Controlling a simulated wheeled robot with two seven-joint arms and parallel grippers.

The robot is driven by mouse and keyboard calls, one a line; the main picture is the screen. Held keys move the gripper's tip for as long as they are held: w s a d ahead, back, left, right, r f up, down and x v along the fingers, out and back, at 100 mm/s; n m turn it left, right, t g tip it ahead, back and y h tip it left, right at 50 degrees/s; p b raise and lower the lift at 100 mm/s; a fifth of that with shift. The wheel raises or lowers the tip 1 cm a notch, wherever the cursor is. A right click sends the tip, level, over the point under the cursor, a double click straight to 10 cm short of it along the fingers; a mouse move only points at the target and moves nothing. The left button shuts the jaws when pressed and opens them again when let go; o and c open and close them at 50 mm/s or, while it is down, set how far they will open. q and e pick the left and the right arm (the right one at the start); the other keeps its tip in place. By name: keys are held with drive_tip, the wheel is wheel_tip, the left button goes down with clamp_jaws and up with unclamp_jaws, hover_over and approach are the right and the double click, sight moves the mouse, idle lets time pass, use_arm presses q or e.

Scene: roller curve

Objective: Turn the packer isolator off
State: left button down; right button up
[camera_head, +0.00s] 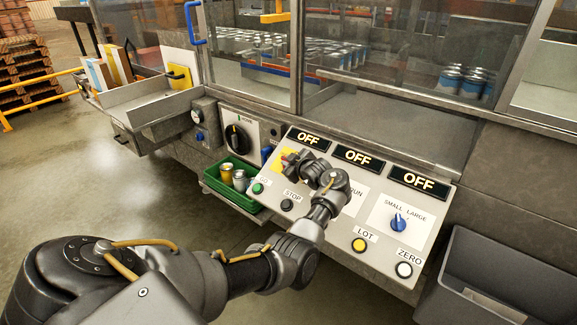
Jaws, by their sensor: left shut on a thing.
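My left gripper (303,166) reaches over the sloped control panel (336,232). It is shut on a control at a yellow plate (287,156); the wrist and fingers hide most of that control, so its position cannot be told. Three black displays along the panel's top each read OFF: left display (309,139), middle display (358,157), right display (419,182). No label reading packer isolator can be made out. A large black rotary switch (238,137) sits on a separate plate to the left. My right gripper is not in view.
The panel also has a green button (258,188), a black STOP button (287,205), a yellow LOT button (359,245), a white ZERO button (404,270) and a blue selector (398,222). A green tray (228,199) holds cans below left. A grey bin (500,268) stands right.

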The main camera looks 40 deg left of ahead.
use_arm(q)
drive_tip(key=shift+n+g+b, duration=1)
drive_tip(key=shift+g, duration=0.2)
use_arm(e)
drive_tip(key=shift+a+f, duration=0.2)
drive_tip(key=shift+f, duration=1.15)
use_arm(q)
drive_tip(key=c, duration=1.4)
unclamp_jaws()
drive_tip(key=shift+o, duration=0.2)
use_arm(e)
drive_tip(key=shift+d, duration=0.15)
use_arm(q)
drive_tip(key=v, duration=1.1)
drive_tip(key=shift+a+r+b, duration=0.2)
drive_tip(key=shift+b, duration=0.25)
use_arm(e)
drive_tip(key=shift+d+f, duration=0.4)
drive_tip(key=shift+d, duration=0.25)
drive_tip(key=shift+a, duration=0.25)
